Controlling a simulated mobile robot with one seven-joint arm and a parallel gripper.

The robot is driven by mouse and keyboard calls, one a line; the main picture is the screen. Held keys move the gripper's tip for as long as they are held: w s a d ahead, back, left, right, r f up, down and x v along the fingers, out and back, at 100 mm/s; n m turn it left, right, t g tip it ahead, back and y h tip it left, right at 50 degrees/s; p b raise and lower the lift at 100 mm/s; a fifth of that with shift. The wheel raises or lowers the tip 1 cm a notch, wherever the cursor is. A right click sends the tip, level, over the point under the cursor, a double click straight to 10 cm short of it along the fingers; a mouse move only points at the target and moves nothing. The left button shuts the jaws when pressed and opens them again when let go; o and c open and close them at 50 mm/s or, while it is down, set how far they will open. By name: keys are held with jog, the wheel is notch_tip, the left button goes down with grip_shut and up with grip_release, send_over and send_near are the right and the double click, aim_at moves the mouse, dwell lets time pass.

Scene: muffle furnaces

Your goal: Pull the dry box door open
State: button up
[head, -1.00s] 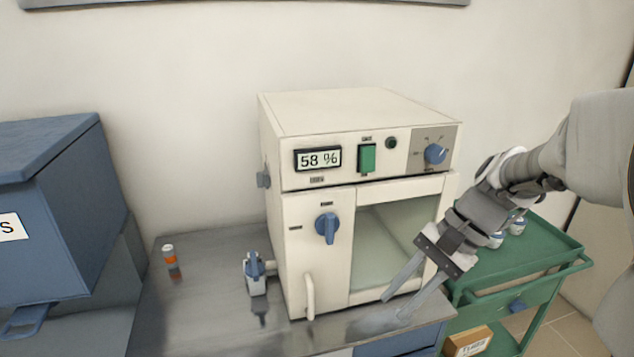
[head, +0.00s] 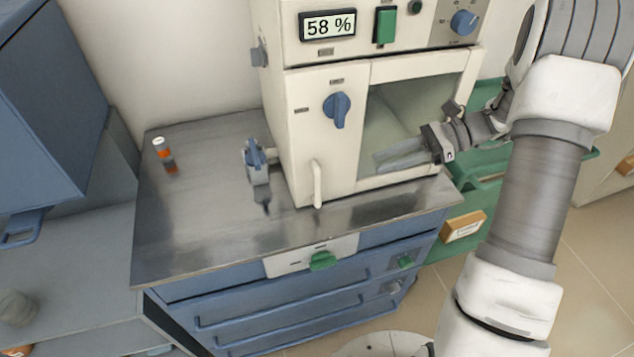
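The dry box (head: 290,120) is a cream cabinet on a steel-topped bench, with a display reading 58 %. Its front door (head: 335,150) looks shut, with a window (head: 405,110) on its right part. A blue knob (head: 337,108) is on the door's left part, pointing roughly downward. A pale vertical handle (head: 317,184) stands out low on the door. My gripper (head: 378,161) is in front of the window's lower part, to the right of the handle and apart from it. Its fingers point left, look slightly parted, and hold nothing visible.
A blue-capped fitting (head: 256,162) and an orange vial (head: 164,154) are left of the box on the steel top (head: 210,215). Blue drawers (head: 290,310) with a green latch (head: 322,261) lie below. A green cart (head: 480,195) stands right. The bench's front strip is clear.

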jog(key=b, duration=0.1)
send_over(318, 209)
jog(key=f, duration=0.6)
jog(key=shift+w, duration=0.35)
grip_shut()
jog(key=shift+r, duration=0.1)
dwell(0.7)
